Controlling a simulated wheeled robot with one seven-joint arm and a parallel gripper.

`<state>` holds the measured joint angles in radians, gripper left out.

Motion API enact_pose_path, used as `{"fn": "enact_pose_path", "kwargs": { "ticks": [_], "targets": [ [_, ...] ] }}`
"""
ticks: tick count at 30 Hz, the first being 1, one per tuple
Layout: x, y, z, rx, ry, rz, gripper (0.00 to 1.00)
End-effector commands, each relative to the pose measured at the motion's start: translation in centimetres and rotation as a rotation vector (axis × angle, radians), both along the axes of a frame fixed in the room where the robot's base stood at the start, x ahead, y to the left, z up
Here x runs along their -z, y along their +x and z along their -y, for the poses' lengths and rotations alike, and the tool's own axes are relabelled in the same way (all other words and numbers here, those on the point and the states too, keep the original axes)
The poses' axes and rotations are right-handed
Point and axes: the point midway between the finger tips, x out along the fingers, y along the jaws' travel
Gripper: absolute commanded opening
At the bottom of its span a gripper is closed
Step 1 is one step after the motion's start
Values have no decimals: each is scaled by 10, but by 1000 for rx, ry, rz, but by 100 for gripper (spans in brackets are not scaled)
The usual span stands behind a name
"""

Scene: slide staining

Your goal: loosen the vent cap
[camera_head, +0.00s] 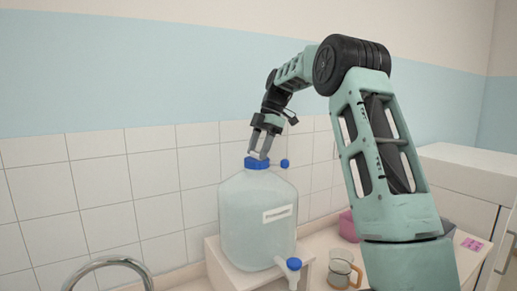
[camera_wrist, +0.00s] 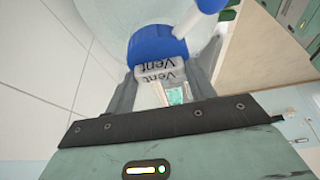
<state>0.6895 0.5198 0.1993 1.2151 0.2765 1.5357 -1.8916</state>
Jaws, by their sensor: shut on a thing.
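The exact contact is partly hidden. Whether the cap has turned on the neck cannot be told.
The carboy stands on a pale raised stand (camera_head: 225,270), with a blue-topped spigot (camera_head: 292,268) low at its front. A small blue knob (camera_head: 284,163) shows right of the cap. A glass mug (camera_head: 342,270) and a pink container (camera_head: 348,226) stand to the right. A tiled wall is behind.

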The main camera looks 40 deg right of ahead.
Motion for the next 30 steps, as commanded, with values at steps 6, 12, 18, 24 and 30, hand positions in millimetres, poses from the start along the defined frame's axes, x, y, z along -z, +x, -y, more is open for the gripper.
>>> {"fn": "enact_pose_path", "kwargs": {
  "ticks": [6,12,18,24,30],
  "targets": [
    [-1,0,0,-3,-3,4,76],
    [-1,0,0,-1,-2,2,76],
    [-16,0,8,1,-2,5,76],
    [-51,-3,21,0,-2,6,76],
    [-84,-7,34,-1,-2,5,76]
  ]
}}
